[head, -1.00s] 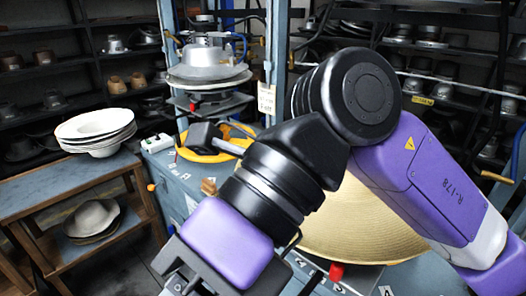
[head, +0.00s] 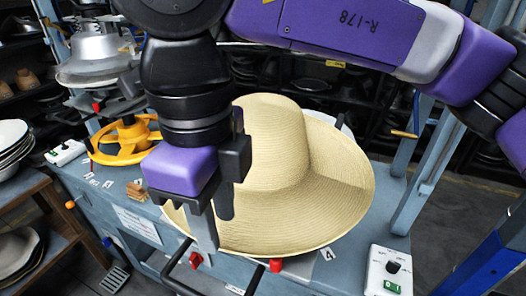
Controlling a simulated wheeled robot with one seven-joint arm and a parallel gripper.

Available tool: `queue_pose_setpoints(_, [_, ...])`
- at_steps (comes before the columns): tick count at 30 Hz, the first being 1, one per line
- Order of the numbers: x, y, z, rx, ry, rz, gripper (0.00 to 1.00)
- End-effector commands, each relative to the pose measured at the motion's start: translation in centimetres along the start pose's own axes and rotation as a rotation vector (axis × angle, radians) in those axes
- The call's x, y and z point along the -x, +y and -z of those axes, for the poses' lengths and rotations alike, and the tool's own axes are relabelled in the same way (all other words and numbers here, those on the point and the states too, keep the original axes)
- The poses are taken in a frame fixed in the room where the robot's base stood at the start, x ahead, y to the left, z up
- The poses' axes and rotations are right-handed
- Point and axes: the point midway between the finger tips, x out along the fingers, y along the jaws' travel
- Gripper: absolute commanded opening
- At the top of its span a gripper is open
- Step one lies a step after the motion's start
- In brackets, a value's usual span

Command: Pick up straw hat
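The tan straw hat (head: 330,180) lies on the blue-grey press table, with its raised crown in the middle and a wide brim around it. My gripper (head: 213,226) points down over the left front of the brim. Its two fingers look spread apart, one light grey at the front and one dark behind. I cannot tell whether the fingertips touch the brim or straddle its edge. My gripper and wrist hide part of the hat's left side.
A white control box (head: 390,270) stands at the table's right front. A yellow handwheel (head: 122,143) and another press with a metal form (head: 98,48) are at the left. Pale hats (head: 14,140) are stacked on a wooden bench at the far left. A blue-grey post (head: 414,165) rises at the right.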

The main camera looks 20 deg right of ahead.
Motion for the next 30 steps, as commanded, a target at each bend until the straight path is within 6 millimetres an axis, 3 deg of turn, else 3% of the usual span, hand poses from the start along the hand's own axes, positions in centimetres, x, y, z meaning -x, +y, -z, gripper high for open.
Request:
queue_pose_setpoints(9, [-3.9,-0.1,0.1,0.001,0.000,-0.003,0.34])
queue_pose_setpoints(18, [-4.6,-0.1,0.1,0.000,-0.001,-0.002,0.34])
queue_pose_setpoints(19, [-4.6,-0.1,0.1,0.000,-0.001,-0.002,0.32])
queue_pose_setpoints(24, [-4.5,-0.1,0.1,0.001,-0.001,-0.002,0.00])
queue_pose_setpoints(30, [-4.5,-0.1,0.1,0.001,-0.001,-0.002,0.00])
